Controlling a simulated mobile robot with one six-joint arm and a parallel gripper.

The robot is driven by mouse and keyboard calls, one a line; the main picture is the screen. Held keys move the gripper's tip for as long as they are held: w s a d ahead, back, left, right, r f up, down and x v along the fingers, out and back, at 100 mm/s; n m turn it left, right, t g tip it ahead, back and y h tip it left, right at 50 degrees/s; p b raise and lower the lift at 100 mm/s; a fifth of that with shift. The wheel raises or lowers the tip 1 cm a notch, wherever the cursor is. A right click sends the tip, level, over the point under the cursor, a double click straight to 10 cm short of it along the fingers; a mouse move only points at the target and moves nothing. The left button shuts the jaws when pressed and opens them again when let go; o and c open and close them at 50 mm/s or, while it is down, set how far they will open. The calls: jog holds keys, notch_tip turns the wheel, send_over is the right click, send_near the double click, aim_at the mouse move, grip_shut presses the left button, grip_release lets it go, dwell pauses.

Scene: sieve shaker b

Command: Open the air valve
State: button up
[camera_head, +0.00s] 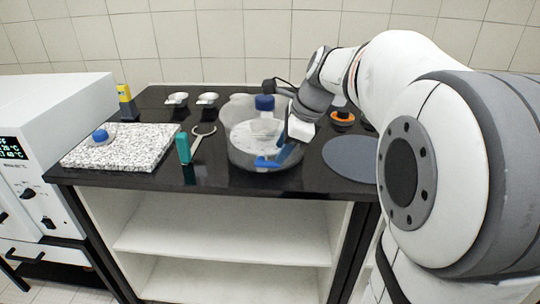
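A clear round glass vessel (241,151) stands on the black bench, left of my wrist. A dark blue cap or knob (265,103) shows at its upper part, over a pale body. I cannot tell for sure which part is the air valve.
A grey round disc (349,160) lies right of the vessel, with an orange ring-shaped item (343,118) behind it. A teal bottle (183,148), a spoon-like tool (198,143) and a speckled slab (112,151) are to the left. A white machine (62,110) stands at far left.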

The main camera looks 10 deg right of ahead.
aim_at(268, 164)
jog(key=x, duration=0.4)
jog(key=shift+f, duration=0.1)
jog(key=shift+c, duration=0.6)
